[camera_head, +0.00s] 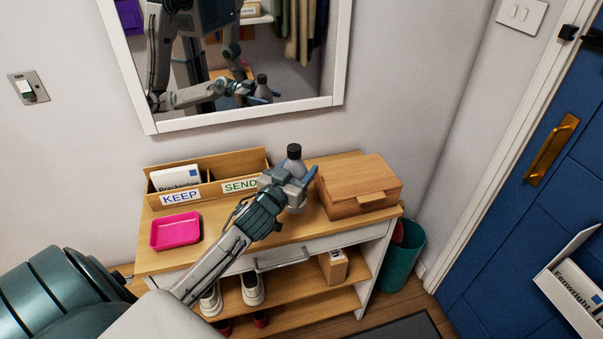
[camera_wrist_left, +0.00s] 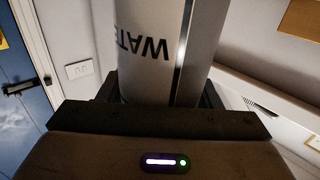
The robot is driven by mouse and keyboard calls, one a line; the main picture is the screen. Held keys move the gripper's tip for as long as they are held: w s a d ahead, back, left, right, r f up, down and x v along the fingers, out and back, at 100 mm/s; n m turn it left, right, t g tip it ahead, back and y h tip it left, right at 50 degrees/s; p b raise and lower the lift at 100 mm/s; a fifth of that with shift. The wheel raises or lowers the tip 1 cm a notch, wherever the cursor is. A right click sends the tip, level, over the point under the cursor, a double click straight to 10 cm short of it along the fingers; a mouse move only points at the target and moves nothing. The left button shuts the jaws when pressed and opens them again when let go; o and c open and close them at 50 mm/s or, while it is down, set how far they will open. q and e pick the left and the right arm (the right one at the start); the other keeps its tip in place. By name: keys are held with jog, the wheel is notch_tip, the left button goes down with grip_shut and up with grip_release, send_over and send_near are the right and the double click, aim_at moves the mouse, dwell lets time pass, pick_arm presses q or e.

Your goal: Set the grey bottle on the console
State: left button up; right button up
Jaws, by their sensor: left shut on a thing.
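The grey bottle (camera_head: 294,167) with a black cap is upright at the console (camera_head: 220,241), between the wooden letter holder and the wooden box. My left gripper (camera_head: 297,188) is shut on it, with its fingers around the bottle. In the left wrist view the grey bottle (camera_wrist_left: 165,45) stands between the jaws (camera_wrist_left: 162,100), and dark lettering shows on its side. My right gripper is not in view.
A wooden box (camera_head: 358,185) stands close to the right of the bottle. A letter holder (camera_head: 222,172) labelled KEEP and SEND is behind left, and a pink tray (camera_head: 175,231) is at the left. A mirror (camera_head: 235,60) hangs above. Bare console top lies between tray and gripper.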

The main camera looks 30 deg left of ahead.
pick_arm(q)
jog(key=shift+w+d+r+p, duration=0.1)
jog(key=shift+w+d+p, duration=0.15)
jog(key=shift+w, duration=0.35)
notch_tip(320, 180, down, 4)
jog(key=shift+s+a+r, duration=0.1)
jog(key=shift+r, duration=0.1)
jog(key=shift+f, duration=0.15)
jog(key=o, duration=1.3)
jog(key=shift+c, duration=0.2)
jog(key=shift+s, duration=0.1)
